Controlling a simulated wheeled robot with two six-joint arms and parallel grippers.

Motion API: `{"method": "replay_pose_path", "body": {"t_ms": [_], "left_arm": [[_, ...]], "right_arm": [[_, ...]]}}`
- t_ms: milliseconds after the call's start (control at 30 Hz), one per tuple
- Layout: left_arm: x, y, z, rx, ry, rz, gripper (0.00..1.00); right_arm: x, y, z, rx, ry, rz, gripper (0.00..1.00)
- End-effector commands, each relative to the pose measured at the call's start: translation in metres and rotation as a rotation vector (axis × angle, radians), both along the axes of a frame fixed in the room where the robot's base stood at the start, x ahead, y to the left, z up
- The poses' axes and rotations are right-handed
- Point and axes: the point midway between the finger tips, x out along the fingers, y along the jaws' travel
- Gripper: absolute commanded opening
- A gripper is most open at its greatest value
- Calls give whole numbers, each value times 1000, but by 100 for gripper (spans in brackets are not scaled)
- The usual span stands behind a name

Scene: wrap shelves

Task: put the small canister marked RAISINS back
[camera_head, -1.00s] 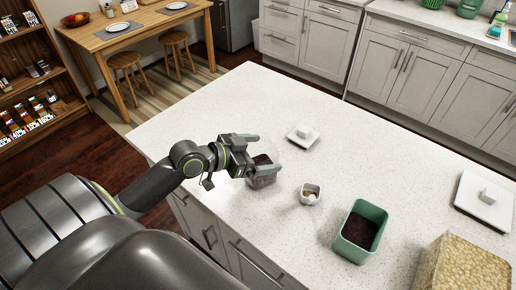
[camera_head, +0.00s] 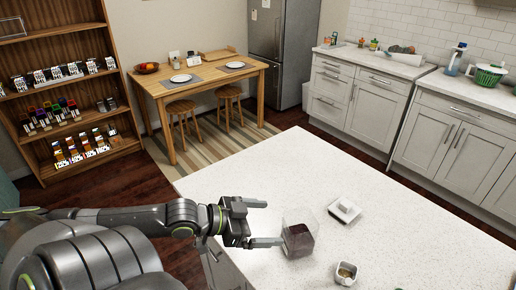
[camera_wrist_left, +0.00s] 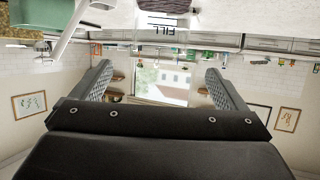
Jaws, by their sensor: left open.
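A clear canister with dark contents (camera_head: 299,236) stands upright on the white counter; I cannot read a RAISINS mark on it. My left gripper (camera_head: 272,223) is open and empty just left of the canister, fingers pointing towards it. The near fingertip shows close to the canister's left side; I cannot tell if they touch. In the upside-down left wrist view, the open fingers (camera_wrist_left: 158,80) have nothing between them, and a clear canister with a FILL mark (camera_wrist_left: 164,20) shows beyond them at the top. My right gripper is out of view.
A white square lid with a knob (camera_head: 344,210) lies behind the canister. A small white cup (camera_head: 346,273) stands in front of it to the right. A wooden shelf (camera_head: 72,100) with rows of small containers stands far left. A table (camera_head: 200,80) is beyond the counter.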

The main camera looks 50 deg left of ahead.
Motion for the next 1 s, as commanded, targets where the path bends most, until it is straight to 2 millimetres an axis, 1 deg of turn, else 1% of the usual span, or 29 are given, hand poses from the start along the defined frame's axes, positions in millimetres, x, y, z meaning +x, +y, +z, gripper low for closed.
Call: {"method": "replay_pose_path", "body": {"t_ms": [33, 233, 1000], "left_arm": [[-4, 2, 4, 2, 4, 0, 94], [-12, 5, 6, 0, 1, -3, 94], [-12, 6, 6, -1, 1, -3, 94]], "right_arm": [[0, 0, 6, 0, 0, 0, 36], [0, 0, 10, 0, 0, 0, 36], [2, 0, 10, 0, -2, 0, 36]]}}
